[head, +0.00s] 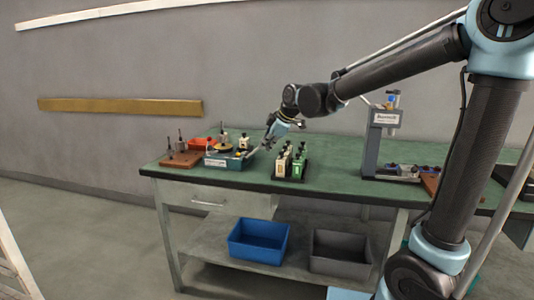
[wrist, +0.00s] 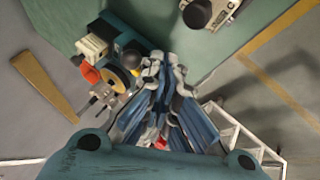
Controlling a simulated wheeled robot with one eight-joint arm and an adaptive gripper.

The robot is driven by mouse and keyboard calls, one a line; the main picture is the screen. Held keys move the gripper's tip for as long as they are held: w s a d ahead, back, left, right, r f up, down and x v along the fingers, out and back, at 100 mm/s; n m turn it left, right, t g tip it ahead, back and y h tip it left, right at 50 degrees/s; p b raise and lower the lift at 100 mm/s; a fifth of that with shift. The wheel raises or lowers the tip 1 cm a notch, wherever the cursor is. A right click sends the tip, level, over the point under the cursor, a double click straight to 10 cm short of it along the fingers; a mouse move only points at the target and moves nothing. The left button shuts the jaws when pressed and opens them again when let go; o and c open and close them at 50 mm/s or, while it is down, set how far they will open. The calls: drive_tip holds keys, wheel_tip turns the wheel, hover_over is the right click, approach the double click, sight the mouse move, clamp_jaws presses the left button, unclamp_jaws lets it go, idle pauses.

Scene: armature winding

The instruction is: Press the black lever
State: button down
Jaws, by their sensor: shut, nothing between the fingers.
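A small teal machine (head: 227,161) with a pale label stands on the left part of the green bench. It also shows in the wrist view, with a cream block (wrist: 92,46), a red part (wrist: 90,74) and a round yellowish disc (wrist: 117,79). I cannot clearly pick out the black lever; dark parts on this machine are too small to tell apart. My gripper (head: 270,141) is above the bench, just right of the machine, pointing down. In the wrist view, its fingers (wrist: 164,68) are together and empty, beside the disc, and hide part of the machine.
A wooden block with tools (head: 181,159) and a red bin (head: 198,144) are on the left. A grey press (head: 372,148) stands farther right. Blue (head: 258,250) and grey (head: 340,266) bins sit below.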

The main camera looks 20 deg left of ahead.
drive_tip(key=v, duration=0.8)
drive_tip(key=shift+d, duration=0.25)
